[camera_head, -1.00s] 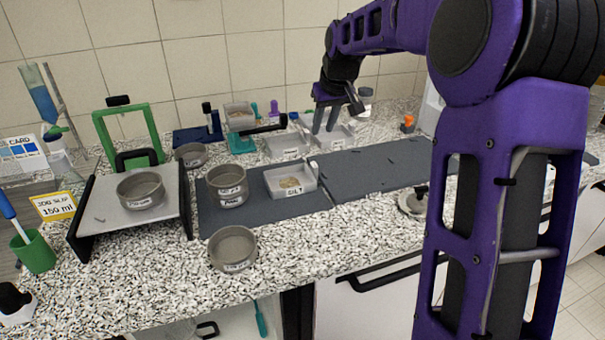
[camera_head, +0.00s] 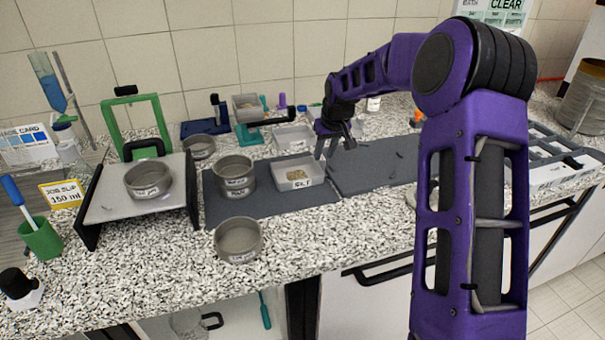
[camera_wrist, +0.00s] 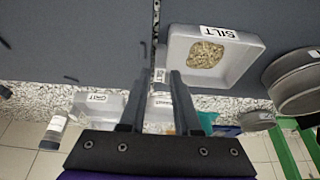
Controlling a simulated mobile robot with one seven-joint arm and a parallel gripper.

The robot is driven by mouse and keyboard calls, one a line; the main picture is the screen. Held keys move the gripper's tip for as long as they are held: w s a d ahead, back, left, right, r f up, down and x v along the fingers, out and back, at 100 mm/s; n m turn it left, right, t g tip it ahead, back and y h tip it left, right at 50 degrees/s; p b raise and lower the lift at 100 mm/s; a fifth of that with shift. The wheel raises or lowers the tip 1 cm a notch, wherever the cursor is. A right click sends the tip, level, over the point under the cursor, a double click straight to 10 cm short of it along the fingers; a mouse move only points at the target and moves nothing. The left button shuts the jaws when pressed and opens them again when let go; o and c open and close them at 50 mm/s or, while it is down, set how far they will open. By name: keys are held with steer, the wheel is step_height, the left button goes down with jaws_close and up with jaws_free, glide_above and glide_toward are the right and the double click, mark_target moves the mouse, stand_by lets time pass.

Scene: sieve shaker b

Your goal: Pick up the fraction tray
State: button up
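A pale tray labelled SILT (camera_head: 298,182) with tan grains inside stands on the dark mat. It also shows in the wrist view (camera_wrist: 240,50), upper right of centre. My gripper (camera_head: 335,153) is open and points down beside the tray's right end. A small white piece shows between the fingers. I cannot tell whether the fingers touch the tray. Other pale trays (camera_head: 294,138) stand behind it, one labelled (camera_wrist: 97,100).
Stacked sieves (camera_head: 235,185) stand just left of the SILT tray. Another sieve (camera_head: 238,242) is at the front and one (camera_head: 148,182) on a sloped plate. The right dark mat (camera_head: 375,168) is largely clear.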

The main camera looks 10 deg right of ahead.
mark_target(322, 158)
steer(key=x, duration=0.4)
steer(key=shift+w+a+f, duration=0.1)
steer(key=shift+w+a, duration=0.05)
steer(key=shift+w, duration=0.05)
jaws_close()
